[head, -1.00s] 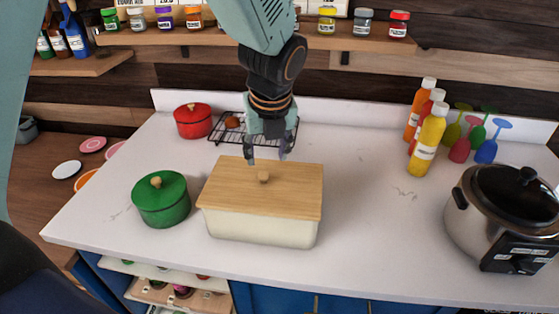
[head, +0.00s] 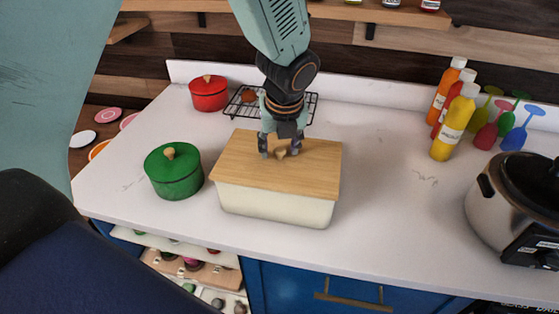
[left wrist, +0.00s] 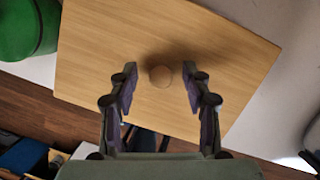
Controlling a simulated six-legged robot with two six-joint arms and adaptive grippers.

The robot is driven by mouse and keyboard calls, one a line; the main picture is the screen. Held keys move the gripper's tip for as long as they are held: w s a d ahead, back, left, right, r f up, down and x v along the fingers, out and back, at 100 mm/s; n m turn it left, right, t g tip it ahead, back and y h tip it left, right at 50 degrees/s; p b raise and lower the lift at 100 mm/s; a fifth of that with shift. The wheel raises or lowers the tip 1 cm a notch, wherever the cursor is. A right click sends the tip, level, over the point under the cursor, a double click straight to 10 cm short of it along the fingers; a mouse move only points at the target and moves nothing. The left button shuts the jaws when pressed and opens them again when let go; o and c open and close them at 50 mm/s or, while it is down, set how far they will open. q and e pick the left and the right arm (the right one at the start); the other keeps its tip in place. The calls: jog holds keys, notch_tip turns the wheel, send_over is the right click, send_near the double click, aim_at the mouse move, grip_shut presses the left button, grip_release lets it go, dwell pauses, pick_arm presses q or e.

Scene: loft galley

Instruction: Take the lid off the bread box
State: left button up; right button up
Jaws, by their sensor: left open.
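The bread box (head: 275,204) is a cream box on the white counter in the head view. Its flat wooden lid (head: 315,162) lies on top of it. The lid has a small round knob (head: 281,154), which also shows in the left wrist view (left wrist: 160,76). My left gripper (head: 280,153) is open over the lid, with its fingers pointing down around the knob. In the left wrist view the knob lies between the two fingertips (left wrist: 160,80), with a gap on each side. My right gripper is not in view.
A green pot (head: 174,172) stands just left of the box. A red pot (head: 209,94) and a black wire rack (head: 240,106) are behind it. Sauce bottles (head: 455,128) and a cooker (head: 505,212) stand at the right. The counter right of the box is clear.

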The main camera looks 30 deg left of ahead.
pick_arm(q)
jog(key=shift+s+d+r, duration=0.2)
jog(key=shift+d+r, duration=0.05)
jog(key=shift+c, duration=0.4)
jog(key=shift+s, duration=0.1)
jog(key=shift+c, duration=0.8)
jog(key=shift+w+a+f, duration=0.15)
jog(key=shift+w+a, duration=0.05)
jog(key=shift+w, duration=0.05)
jog(key=c, duration=0.7)
jog(key=shift+s+d, duration=0.1)
jog(key=shift+d, duration=0.05)
grip_shut()
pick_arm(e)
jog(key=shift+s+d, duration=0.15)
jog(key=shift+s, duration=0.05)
